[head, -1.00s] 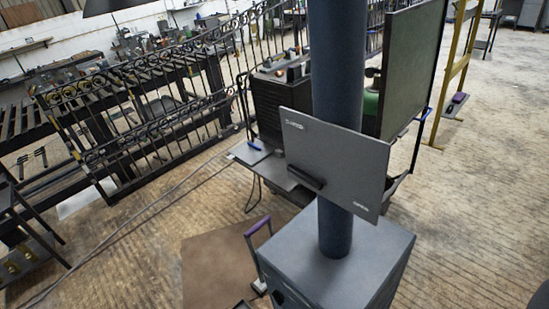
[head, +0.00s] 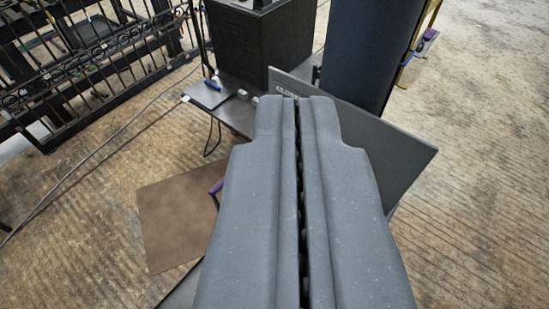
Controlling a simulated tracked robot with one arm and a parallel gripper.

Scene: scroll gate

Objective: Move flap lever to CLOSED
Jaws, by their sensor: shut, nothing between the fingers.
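A grey rectangular plate (head: 405,155) stands across the dark round pipe (head: 365,50). Small pale lettering (head: 286,88) shows at the plate's upper left corner, too small to read surely. My gripper (head: 290,98) is shut and empty, its two long grey fingers side by side. The fingers cover the left and lower middle of the plate in this view, with their tips just below the lettering. I cannot tell whether they touch the plate. The dark lever is hidden behind my fingers. The grey box under the pipe is mostly hidden too.
A dark stacked block (head: 262,38) stands on a grey table (head: 235,115) behind the plate. A black scroll gate (head: 85,85) is at upper left. A brown mat (head: 165,215) and a purple handle (head: 217,187) lie left of my gripper. Floor at right is open.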

